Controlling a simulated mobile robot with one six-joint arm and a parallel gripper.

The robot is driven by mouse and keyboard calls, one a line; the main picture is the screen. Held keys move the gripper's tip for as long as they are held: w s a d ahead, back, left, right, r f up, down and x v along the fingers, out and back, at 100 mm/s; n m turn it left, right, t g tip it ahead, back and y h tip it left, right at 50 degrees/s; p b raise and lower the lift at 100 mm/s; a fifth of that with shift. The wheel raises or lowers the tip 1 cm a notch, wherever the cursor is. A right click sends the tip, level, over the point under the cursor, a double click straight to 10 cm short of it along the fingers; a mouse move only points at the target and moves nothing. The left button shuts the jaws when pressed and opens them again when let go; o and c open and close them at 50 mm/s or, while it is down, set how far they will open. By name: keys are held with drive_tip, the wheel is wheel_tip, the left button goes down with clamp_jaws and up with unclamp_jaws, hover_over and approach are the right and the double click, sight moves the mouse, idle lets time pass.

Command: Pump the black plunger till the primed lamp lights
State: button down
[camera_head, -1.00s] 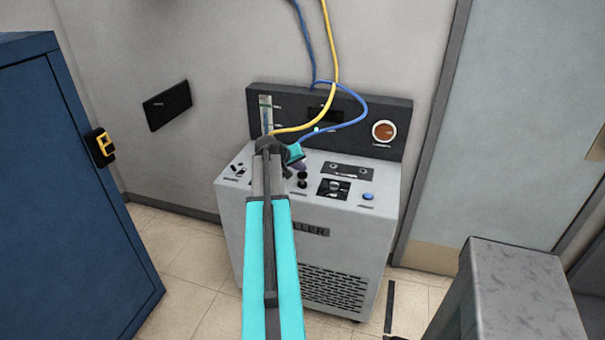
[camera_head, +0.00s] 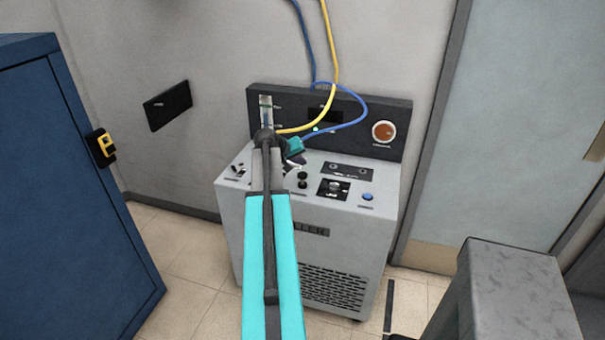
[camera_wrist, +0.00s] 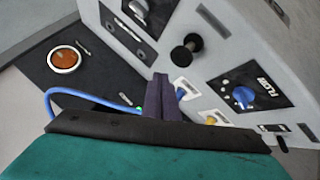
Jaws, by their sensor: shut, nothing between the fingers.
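The black plunger (camera_head: 303,177) stands on the top deck of the grey machine (camera_head: 310,220), just right of my gripper. In the wrist view the plunger (camera_wrist: 185,54) shows as a black knob on a short stem, beyond the fingertips and slightly right of them. My gripper (camera_head: 297,161) is shut and empty above the deck; its dark fingers (camera_wrist: 160,90) are together and look apart from the plunger. A round amber lamp (camera_head: 384,131) on the dark back panel looks unlit; it also shows in the wrist view (camera_wrist: 65,58). Its label is too small to read.
Yellow (camera_head: 330,60) and blue (camera_head: 307,45) cables hang down near my gripper. A small green light (camera_head: 316,129) glows on the back panel. A blue button (camera_head: 367,197) and a blue dial (camera_wrist: 243,96) are on the machine. A blue cabinet (camera_head: 70,190) stands left.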

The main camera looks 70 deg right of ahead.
drive_tip(key=shift+r+p, duration=0.55)
drive_tip(key=shift+r, duration=0.85)
